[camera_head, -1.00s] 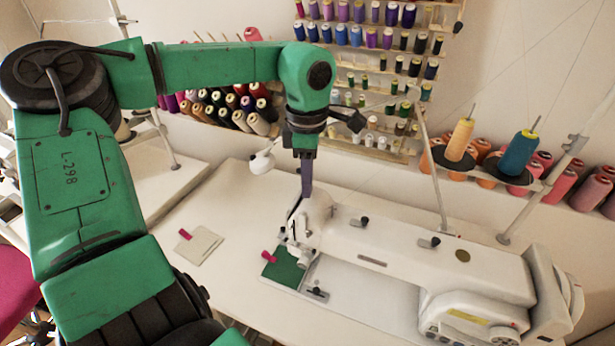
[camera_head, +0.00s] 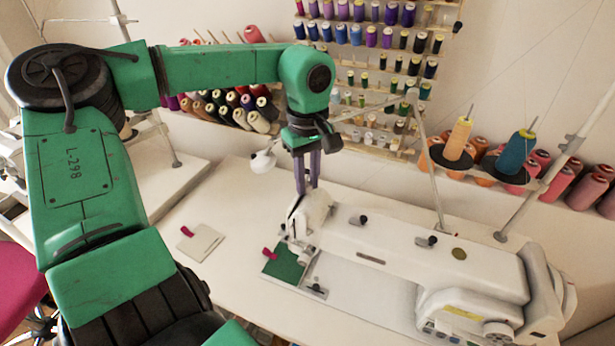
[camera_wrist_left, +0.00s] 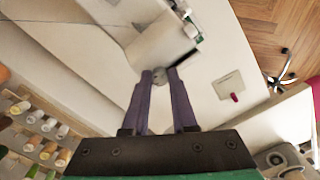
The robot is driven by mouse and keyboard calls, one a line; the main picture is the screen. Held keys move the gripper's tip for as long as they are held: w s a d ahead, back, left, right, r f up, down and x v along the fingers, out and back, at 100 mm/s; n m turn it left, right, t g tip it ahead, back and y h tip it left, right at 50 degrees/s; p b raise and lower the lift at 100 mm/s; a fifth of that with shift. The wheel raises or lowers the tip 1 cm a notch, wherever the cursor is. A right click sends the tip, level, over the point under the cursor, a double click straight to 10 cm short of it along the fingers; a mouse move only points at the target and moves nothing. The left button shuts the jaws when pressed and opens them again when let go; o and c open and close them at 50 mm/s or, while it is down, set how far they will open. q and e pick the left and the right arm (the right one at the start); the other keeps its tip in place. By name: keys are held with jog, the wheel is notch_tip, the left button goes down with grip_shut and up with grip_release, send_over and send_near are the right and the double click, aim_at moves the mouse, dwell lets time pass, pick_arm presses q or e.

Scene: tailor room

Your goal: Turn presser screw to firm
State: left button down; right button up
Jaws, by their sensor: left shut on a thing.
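The white sewing machine (camera_head: 400,240) lies on the table with its head end at the left. My left gripper (camera_head: 306,188) points straight down over the top of that head. In the left wrist view the fingertips (camera_wrist_left: 160,73) are on either side of a small round grey knob, the presser screw (camera_wrist_left: 160,79), and are shut on it. In the head view the screw is hidden by the fingers and the machine head. A green fabric piece (camera_head: 284,265) with a pink tag lies under the needle area. My right gripper is not in view.
A pale fabric square (camera_head: 203,244) with a pink tag lies on the white table (camera_head: 235,205), left of the machine. A thread stand with orange (camera_head: 459,138) and teal (camera_head: 516,152) spools stands behind the machine. Racks of spools line the wall. The table left of the machine is mostly clear.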

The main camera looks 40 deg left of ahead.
aim_at(307, 183)
pick_arm(q)
jog(key=shift+w+r+m, duration=0.15)
jog(key=shift+r+m, duration=0.05)
jog(key=shift+m, duration=0.7)
jog(key=c, duration=0.7)
grip_release()
jog(key=shift+f, duration=0.1)
notch_tip(307, 183, up, 15)
jog(key=shift+f, duration=0.2)
